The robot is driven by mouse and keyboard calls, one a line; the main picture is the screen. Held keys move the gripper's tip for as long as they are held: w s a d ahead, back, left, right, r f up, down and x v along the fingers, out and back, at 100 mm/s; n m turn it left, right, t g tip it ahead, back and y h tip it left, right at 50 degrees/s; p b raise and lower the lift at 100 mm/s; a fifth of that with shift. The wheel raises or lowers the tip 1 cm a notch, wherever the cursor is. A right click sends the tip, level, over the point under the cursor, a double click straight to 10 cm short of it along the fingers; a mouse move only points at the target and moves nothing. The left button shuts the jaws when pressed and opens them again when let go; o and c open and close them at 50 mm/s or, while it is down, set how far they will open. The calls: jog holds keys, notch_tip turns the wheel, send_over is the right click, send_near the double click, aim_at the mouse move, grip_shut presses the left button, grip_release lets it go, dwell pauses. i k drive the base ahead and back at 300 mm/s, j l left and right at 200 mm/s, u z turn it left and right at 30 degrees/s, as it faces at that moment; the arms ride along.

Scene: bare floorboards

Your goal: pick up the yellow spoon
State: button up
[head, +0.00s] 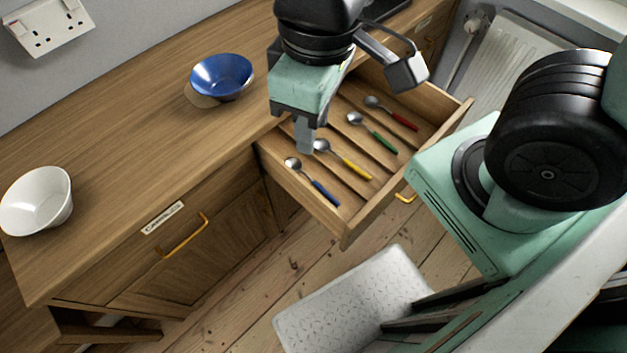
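The yellow spoon (353,167) lies in the open wooden drawer (345,236), its metal bowl toward the upper left and its yellow handle toward the lower right. It lies in a compartment between the blue spoon (322,191) and the green spoon (376,134). My gripper (307,140) points down over the left part of the drawer, with its fingertip close beside the yellow spoon's bowl in the picture. I cannot tell whether it touches the spoon. The fingers overlap in this view, so their opening is not clear.
A red spoon (395,114) lies in the far compartment. Thin dividers separate the spoons. A blue bowl (222,76) and a white bowl (37,202) stand on the wooden counter (130,130). A white patterned stool seat (350,305) stands in front of the drawer.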

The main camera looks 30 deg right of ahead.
aim_at(321, 144)
jog(key=j+z, duration=0.15)
jog(key=j, duration=0.95)
jog(key=k+j+z, duration=0.1)
jog(key=j, duration=0.3)
